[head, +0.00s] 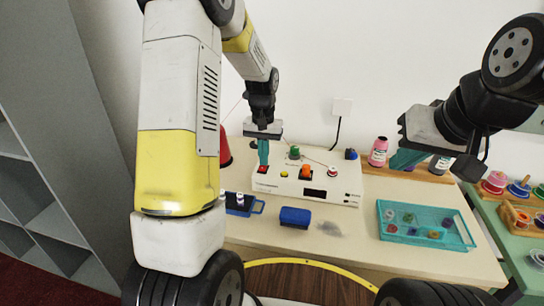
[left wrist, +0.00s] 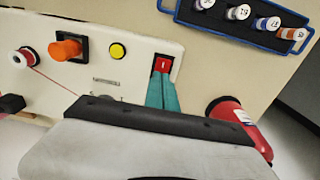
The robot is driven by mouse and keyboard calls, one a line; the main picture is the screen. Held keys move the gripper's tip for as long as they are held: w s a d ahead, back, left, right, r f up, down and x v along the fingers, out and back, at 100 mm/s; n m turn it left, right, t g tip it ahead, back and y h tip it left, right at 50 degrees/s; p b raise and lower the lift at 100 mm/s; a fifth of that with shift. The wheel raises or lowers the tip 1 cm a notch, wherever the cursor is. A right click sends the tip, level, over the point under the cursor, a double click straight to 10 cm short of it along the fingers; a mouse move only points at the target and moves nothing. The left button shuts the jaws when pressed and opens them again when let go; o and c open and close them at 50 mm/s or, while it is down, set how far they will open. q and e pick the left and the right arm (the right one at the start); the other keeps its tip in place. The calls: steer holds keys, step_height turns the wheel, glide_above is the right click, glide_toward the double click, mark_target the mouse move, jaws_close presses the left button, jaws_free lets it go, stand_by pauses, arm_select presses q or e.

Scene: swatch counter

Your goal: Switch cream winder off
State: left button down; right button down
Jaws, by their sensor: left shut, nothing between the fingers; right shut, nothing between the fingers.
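The cream winder (head: 345,187) stands on the counter against the wall. It carries a red rocker switch (head: 263,169) at its left end, a yellow button (head: 284,174) and an orange knob (head: 305,172). My left gripper (head: 263,160) is shut and empty, its teal fingertips pointing down at the red switch. In the left wrist view the fingertips (left wrist: 162,82) are at the edge of the red switch (left wrist: 162,65), which has a small white mark; I cannot tell whether they touch. My right gripper (head: 400,160) is shut and empty, above the counter to the right of the winder.
A teal tray (head: 400,238) lies to the right. A pink bottle (head: 378,152) stands behind.

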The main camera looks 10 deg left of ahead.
arm_select(q)
steer(key=shift+r, duration=3.45)
steer(key=s+r+t+h, duration=0.1)
steer(key=s+r+t, duration=0.2)
steer(key=s+r, duration=0.7)
steer(key=s+d+r+t+h, duration=0.1)
steer(key=s+d+r+t, duration=0.1)
steer(key=s, duration=1.2)
steer(key=shift+s+r+t, duration=0.15)
steer(key=shift+r+t, duration=0.45)
steer(key=shift+d, duration=0.1)
